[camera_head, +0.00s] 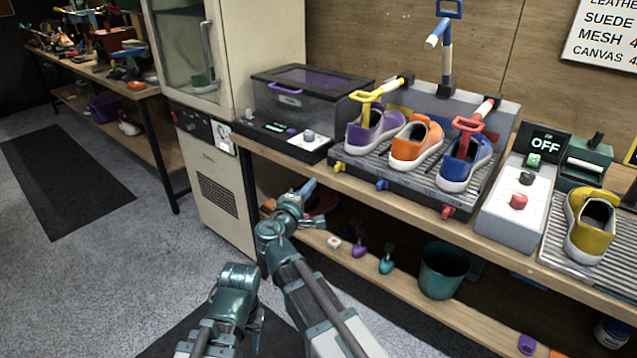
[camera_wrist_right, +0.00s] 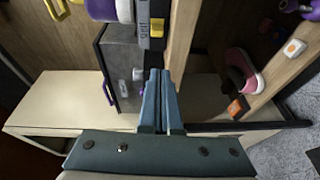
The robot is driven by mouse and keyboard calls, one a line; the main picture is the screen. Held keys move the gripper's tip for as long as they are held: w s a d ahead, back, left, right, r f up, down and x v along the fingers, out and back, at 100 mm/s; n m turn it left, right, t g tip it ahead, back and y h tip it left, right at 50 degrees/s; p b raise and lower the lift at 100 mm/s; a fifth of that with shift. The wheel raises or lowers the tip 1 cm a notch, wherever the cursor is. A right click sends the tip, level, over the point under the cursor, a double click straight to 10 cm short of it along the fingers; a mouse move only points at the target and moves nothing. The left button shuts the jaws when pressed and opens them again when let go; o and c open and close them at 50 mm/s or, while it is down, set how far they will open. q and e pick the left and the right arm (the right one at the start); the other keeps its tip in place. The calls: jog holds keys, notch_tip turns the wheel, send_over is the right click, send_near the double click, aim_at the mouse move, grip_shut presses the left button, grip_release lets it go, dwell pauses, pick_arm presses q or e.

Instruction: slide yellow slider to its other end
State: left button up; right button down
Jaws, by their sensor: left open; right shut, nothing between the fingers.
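The yellow slider (camera_head: 340,166) is a small knob at the left end of the shoe rack's front edge. It also shows in the right wrist view (camera_wrist_right: 157,27), just beyond the fingertips. My right gripper (camera_head: 309,186) is shut and empty, in front of the bench edge and below and left of the yellow slider. In the right wrist view its closed fingers (camera_wrist_right: 160,76) point toward the slider, with a gap between them. Part of my left arm shows low in the head view, but its fingers are not visible.
A blue slider (camera_head: 381,184) and a red slider (camera_head: 447,211) sit farther right on the rack front. The rack (camera_head: 405,181) holds a purple, an orange and a blue shoe. A dark box (camera_head: 300,110) stands left of it. A teal bucket (camera_head: 443,272) is on the lower shelf.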

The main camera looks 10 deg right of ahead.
aim_at(319, 171)
jog(key=shift+n+t, duration=0.3)
jog(key=shift+n, duration=0.1)
jog(key=x, duration=0.7)
jog(key=a+x, duration=0.1)
jog(key=x, duration=0.3)
jog(key=shift+w+r, duration=0.2)
jog(key=shift+w, duration=0.3)
jog(key=s, duration=0.1)
jog(key=s+d, duration=0.1)
jog(key=s, duration=0.1)
jog(key=shift+d, duration=0.15)
pick_arm(q)
jog(key=shift+w+a+f, duration=0.2)
jog(key=shift+w+f, duration=0.05)
jog(key=shift+f, duration=0.15)
pick_arm(e)
jog(key=shift+s+d, duration=0.35)
